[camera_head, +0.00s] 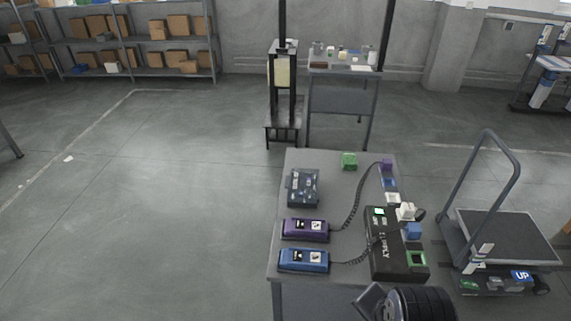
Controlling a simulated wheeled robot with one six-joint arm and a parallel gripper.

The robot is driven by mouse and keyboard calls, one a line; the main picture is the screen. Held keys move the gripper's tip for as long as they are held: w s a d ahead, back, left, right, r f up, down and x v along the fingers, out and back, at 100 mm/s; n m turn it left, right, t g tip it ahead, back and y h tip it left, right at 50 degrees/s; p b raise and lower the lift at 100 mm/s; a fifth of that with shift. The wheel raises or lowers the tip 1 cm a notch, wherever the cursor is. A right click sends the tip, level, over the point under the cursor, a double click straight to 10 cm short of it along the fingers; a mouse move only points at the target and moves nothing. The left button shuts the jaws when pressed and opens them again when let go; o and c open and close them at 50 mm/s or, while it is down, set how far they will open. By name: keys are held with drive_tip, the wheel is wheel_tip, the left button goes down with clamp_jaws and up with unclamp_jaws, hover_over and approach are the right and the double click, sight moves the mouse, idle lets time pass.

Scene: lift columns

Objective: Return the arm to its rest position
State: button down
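Dark parts that look like my own arm show at the bottom edge, right of centre: a black ribbed round part and a smaller angled part left of it. They overlap the near edge of the grey table (345,195). No gripper fingers can be made out, so my gripper and anything in it are out of sight.
The table holds a purple handset (304,229), a blue handset (303,260), a dark box (302,188), a green block (349,161) and a black supply box (385,262). A cart (505,237) stands right. Shelves (140,40) stand behind.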

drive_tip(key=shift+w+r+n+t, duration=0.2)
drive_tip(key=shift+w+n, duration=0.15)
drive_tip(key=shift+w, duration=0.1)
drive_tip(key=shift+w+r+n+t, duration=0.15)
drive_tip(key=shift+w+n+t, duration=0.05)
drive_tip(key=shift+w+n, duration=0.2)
